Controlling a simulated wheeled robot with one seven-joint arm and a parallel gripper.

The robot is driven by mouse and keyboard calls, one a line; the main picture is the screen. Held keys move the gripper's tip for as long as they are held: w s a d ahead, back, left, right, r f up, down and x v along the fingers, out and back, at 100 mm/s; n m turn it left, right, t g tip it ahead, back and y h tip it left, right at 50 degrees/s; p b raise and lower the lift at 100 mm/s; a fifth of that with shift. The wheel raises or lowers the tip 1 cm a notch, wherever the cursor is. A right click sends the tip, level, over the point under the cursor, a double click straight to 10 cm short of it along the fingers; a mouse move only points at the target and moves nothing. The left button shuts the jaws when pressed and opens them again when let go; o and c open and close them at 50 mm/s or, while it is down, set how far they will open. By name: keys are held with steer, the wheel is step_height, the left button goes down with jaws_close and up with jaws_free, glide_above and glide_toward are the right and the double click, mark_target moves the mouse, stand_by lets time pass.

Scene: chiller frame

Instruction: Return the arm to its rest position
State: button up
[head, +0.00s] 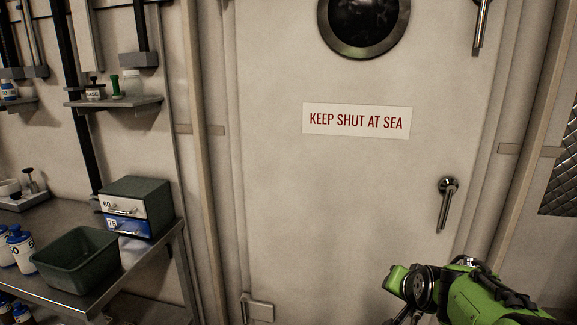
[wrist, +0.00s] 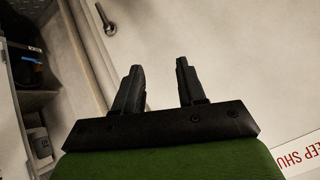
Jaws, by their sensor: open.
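My arm (head: 455,290), green with black parts, is folded low at the right of the head view, in front of the door. In the wrist view, my gripper (wrist: 160,78) has its two black fingers apart with nothing between them. Beyond the fingers, pale door and wall surfaces show. In the head view the fingers are hard to make out, low beside the arm.
A closed white door (head: 270,180) has a "KEEP SHUT AT SEA" sign (head: 356,120) and a lever handle (head: 446,205). At left, a metal bench (head: 140,285) bears a dark green bin (head: 75,262), a drawer box (head: 135,205) and bottles (head: 20,250).

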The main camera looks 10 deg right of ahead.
steer(key=s+a+r+n+g+y, duration=0.1)
steer(key=s+a+r+n, duration=0.15)
steer(key=s+a, duration=0.4)
steer(key=s+a+r+n+g, duration=0.1)
steer(key=s+a+r+n, duration=0.15)
steer(key=s+a, duration=0.35)
steer(key=s+a+f+n+g+y, duration=0.1)
steer(key=s+n, duration=0.1)
steer(key=s, duration=0.5)
steer(key=s+a+f+n, duration=0.1)
steer(key=s+a+f, duration=0.1)
steer(key=s, duration=0.5)
step_height(320, 180, up, 18)
steer(key=w+p, duration=0.1)
steer(key=p, duration=1.7)
steer(key=shift+d+r, duration=0.15)
steer(key=shift+d, duration=0.1)
